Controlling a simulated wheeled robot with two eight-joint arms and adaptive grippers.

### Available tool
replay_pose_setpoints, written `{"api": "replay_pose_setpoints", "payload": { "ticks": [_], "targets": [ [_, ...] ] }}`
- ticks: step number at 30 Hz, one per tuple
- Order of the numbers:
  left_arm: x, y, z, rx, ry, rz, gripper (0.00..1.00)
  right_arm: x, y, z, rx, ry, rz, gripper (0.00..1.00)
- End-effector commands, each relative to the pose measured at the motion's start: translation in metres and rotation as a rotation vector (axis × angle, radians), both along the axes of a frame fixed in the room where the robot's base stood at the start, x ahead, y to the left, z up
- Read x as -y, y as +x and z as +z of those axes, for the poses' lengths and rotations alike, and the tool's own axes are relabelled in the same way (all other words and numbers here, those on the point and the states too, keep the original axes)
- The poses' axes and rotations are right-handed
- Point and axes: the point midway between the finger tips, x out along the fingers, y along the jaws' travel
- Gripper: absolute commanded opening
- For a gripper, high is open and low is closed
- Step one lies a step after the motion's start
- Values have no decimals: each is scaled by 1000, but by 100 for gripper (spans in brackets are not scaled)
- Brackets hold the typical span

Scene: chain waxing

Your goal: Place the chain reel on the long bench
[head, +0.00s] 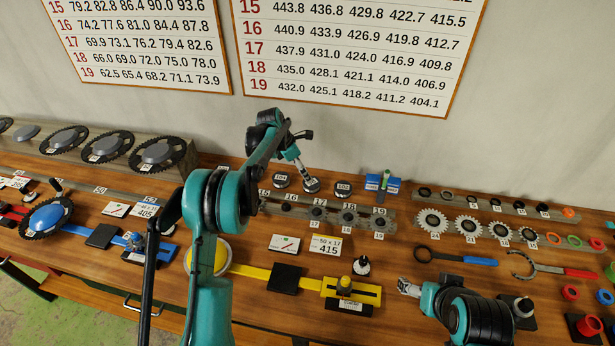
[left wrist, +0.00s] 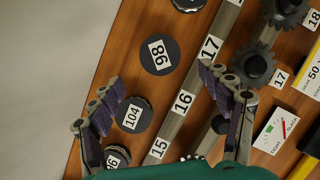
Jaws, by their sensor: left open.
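Round dark reels stand along the back of the wooden bench (head: 200,262). One labelled 104 (head: 280,181) and one labelled 102 (head: 343,188) flank my left gripper (head: 308,178) in the head view. In the left wrist view my left gripper (left wrist: 163,82) is open with nothing between its fingers. There, a flat dark disc labelled 98 (left wrist: 160,56) lies ahead of the fingers, and reel 104 (left wrist: 133,115) sits beside the left finger. I cannot tell which is the task's reel. My right gripper (head: 408,287) is low over the bench's right part; its finger opening is unclear.
A grey rail with small sprockets (head: 348,217) runs in front of the reels. A blue block (head: 382,186) stands to their right. The wall is close behind.

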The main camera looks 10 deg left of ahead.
Motion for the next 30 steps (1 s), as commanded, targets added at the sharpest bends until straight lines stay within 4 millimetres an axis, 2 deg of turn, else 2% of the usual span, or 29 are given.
{"api": "replay_pose_setpoints", "payload": {
  "ticks": [3, 10, 14, 17, 21, 25, 30],
  "targets": [
    [-7, -5, 21, 0, 0, 1, 78, 0, 0, 4, 0, 0, 0, 78],
    [-11, -13, 43, 11, 10, -23, 78, 0, 0, 5, 0, 0, 0, 78],
    [-6, -35, 73, 75, 69, -147, 78, 0, 0, 5, 0, 0, 0, 78],
    [-1, -68, 107, 157, 156, -321, 78, 0, 0, 5, 0, 0, 0, 78],
    [6, -126, 146, 276, 304, -600, 78, 0, 0, 5, 0, 0, 0, 78],
    [12, -186, 169, 370, 450, -866, 78, 0, 0, 5, 0, 0, 0, 78],
    [15, -268, 176, 468, 651, -1219, 78, 0, 0, 5, 0, 0, 0, 78]
  ]
}}
